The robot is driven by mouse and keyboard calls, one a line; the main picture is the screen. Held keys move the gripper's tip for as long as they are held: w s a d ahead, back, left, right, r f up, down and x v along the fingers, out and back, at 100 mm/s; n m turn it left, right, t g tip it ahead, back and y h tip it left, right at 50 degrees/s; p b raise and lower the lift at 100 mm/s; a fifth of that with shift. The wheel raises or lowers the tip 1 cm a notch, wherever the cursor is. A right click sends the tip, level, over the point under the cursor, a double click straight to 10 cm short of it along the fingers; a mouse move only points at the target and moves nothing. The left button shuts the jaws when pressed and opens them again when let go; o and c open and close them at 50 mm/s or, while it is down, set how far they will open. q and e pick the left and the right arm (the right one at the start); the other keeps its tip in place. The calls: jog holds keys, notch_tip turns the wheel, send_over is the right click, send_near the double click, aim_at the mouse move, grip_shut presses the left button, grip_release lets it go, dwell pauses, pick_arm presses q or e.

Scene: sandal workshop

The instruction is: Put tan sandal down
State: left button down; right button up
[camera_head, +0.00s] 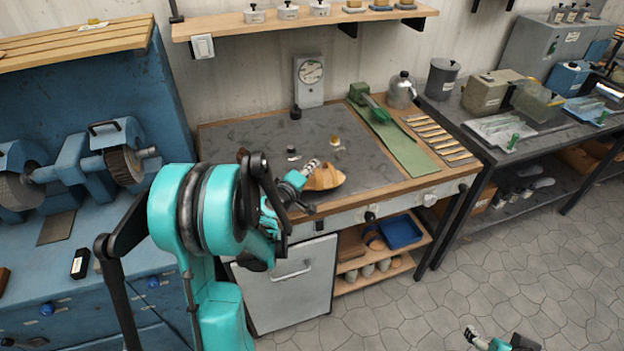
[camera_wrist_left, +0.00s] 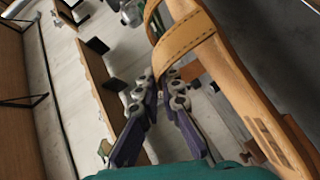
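The tan sandal (camera_head: 326,178) is at the fingertips of my left gripper (camera_head: 308,168), at the front edge of the grey-topped bench (camera_head: 365,150). In the left wrist view the sandal (camera_wrist_left: 235,80) is tilted, its sole running down the right side. Its strap (camera_wrist_left: 188,38) reaches the fingertips of the left gripper (camera_wrist_left: 162,82), which are close together on it. The sandal appears held, with its underside clearance hidden. Part of my right gripper (camera_head: 474,333) shows at the bottom edge; its finger opening is too small to judge.
A green mat (camera_head: 405,150), a green-handled tool (camera_head: 372,102) and several tan strips (camera_head: 440,138) lie on the bench's right part. A dial gauge (camera_head: 309,75) stands at the back. Small items sit mid-bench, with bare surface around them. Blue grinding machines (camera_head: 90,155) stand left.

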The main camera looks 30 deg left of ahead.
aim_at(312, 182)
pick_arm(q)
notch_tip(312, 182, down, 4)
jog(key=shift+b, duration=0.9)
jog(key=shift+r, duration=0.1)
jog(key=c, duration=2.1)
grip_release()
jog(key=o, duration=0.4)
